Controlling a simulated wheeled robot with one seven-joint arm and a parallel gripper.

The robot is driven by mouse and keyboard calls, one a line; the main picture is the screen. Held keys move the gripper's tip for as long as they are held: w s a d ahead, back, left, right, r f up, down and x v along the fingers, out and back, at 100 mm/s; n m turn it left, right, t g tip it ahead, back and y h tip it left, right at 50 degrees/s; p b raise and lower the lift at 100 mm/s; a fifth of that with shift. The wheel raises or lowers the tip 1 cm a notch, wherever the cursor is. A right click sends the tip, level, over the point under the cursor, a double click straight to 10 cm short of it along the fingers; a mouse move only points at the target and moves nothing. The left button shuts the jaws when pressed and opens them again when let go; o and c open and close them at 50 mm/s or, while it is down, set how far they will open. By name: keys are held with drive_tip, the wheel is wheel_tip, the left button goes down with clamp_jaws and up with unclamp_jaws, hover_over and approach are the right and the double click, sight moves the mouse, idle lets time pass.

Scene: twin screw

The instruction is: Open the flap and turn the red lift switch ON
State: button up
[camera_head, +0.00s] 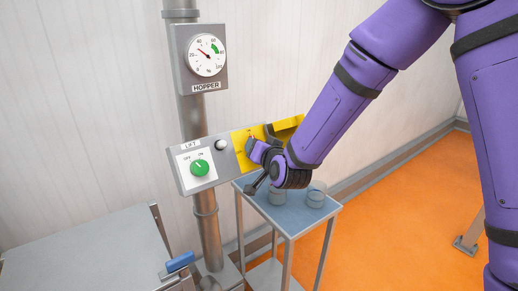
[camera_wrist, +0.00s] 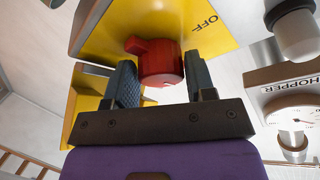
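The red switch (camera_wrist: 160,62) is a round knob with a short lever, mounted on a yellow plate (camera_wrist: 190,25) marked OFF. My gripper (camera_wrist: 162,82) is open, with one dark finger on each side of the knob. Narrow gaps seem to show beside the knob; whether a finger touches it, I cannot tell. In the head view, my gripper (camera_head: 257,152) is at the yellow plate (camera_head: 240,138) and hides the knob. A yellow piece (camera_head: 288,124), apparently the flap, stands out at the plate's right, leaving the knob uncovered; a yellow part (camera_wrist: 82,105) also shows at the left in the wrist view.
The grey control box carries a green LIFT knob (camera_head: 200,168) and a white lamp (camera_head: 221,145). A HOPPER gauge (camera_head: 205,55) is above on the pipe (camera_head: 193,115). A small blue-topped table (camera_head: 290,222) with jars is below my gripper. Open orange floor is at the right.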

drive_tip(key=shift+o, duration=1.3)
drive_tip(key=v, duration=1)
drive_tip(key=shift+s, duration=0.4)
drive_tip(key=shift+d+r, duration=0.1)
drive_tip(key=s+d+r+n+g+h, duration=0.1)
drive_tip(key=s+d+r+g+h, duration=0.1)
drive_tip(key=s+d+r, duration=0.4)
drive_tip(key=s+d+r+n+g+h, duration=0.1)
drive_tip(key=d+r+g+h, duration=0.15)
drive_tip(key=d, duration=0.55)
drive_tip(key=s+d+r+g, duration=0.2)
drive_tip(key=s+d, duration=0.3)
drive_tip(key=s, duration=0.4)
drive_tip(key=s+d+r+g+h, duration=0.1)
drive_tip(key=s+d+r+g, duration=0.2)
drive_tip(key=s+d, duration=0.3)
drive_tip(key=s, duration=0.3)
